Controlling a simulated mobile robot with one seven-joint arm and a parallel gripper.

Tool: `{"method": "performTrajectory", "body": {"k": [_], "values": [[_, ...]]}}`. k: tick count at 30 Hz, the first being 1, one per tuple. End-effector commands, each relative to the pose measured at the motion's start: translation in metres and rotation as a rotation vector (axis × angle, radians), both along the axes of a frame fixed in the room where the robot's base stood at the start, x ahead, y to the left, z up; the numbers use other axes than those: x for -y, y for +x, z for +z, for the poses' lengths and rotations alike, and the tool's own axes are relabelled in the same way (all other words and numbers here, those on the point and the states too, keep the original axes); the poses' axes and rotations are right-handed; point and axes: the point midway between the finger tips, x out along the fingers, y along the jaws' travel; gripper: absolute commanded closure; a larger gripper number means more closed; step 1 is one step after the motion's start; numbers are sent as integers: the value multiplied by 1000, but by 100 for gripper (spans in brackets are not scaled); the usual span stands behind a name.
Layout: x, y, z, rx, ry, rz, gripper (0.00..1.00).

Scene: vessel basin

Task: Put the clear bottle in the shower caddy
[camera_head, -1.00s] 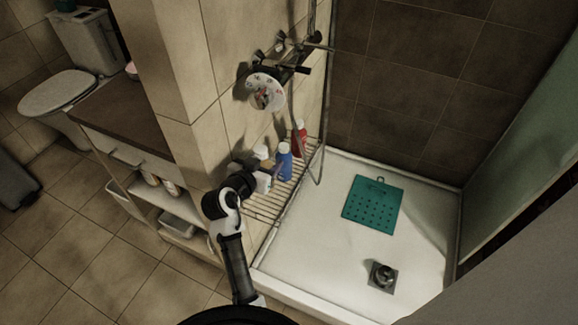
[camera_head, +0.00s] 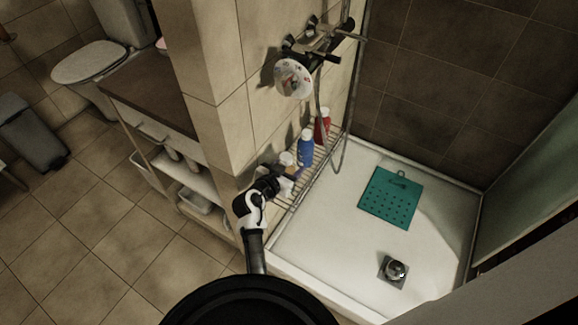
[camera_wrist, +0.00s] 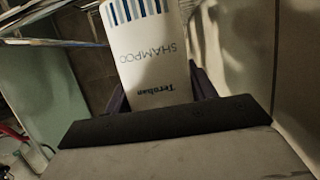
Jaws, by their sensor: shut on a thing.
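My gripper (camera_head: 272,188) is at the near end of the wire shower caddy (camera_head: 311,178) on the tiled wall. In the wrist view its fingers (camera_wrist: 160,92) are shut on a white bottle (camera_wrist: 145,62) with blue stripes, lettered SHAMPOO, upside down in that picture. The bottle also shows in the head view (camera_head: 287,184), partly hidden by my gripper. I cannot tell whether it touches the caddy. No see-through bottle can be made out.
A blue bottle (camera_head: 306,152) and a red bottle (camera_head: 323,126) stand farther along the caddy. A shower hose (camera_head: 344,130) hangs beside them. The shower tray holds a teal mat (camera_head: 390,198) and a drain (camera_head: 394,269). A shelf unit (camera_head: 180,180) stands left.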

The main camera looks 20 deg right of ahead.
Motion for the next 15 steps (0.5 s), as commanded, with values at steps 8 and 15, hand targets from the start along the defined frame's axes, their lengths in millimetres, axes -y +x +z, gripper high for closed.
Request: {"method": "performTrajectory", "body": {"k": [8,15], "values": [[0,0,-2,2,-1,0,73],[0,0,-2,0,0,-1,22]]}}
